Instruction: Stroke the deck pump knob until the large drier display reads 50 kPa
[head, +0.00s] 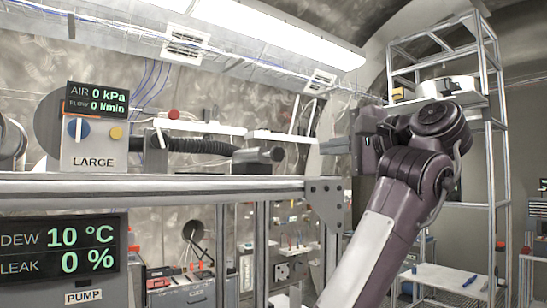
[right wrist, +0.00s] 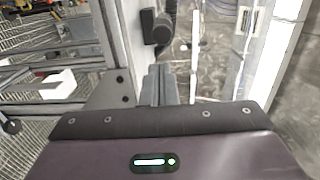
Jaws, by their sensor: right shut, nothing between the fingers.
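The large drier display (head: 97,99) reads AIR 0 kPa and FLOW 0 l/min. It stands on a pale box marked LARGE (head: 93,162), with a blue-and-white dial and a yellow button. A dark knob (head: 277,155), which looks like the pump knob, sits at the end of a black rod, right of a ribbed black hose, above the deck. The dark knob also shows in the right wrist view (right wrist: 156,27). My right gripper (head: 325,146) is shut and empty, pointing left, to the right of the knob with a gap. Its fingers show in the wrist view (right wrist: 159,75). My left gripper is out of view.
A steel frame rail (head: 150,187) and its corner plate (head: 325,190) run below the knob and my right gripper. A lower display (head: 62,250) reads DEW 10 °C and LEAK 0 %, above a PUMP label. A metal rack (head: 490,120) stands behind my right arm.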

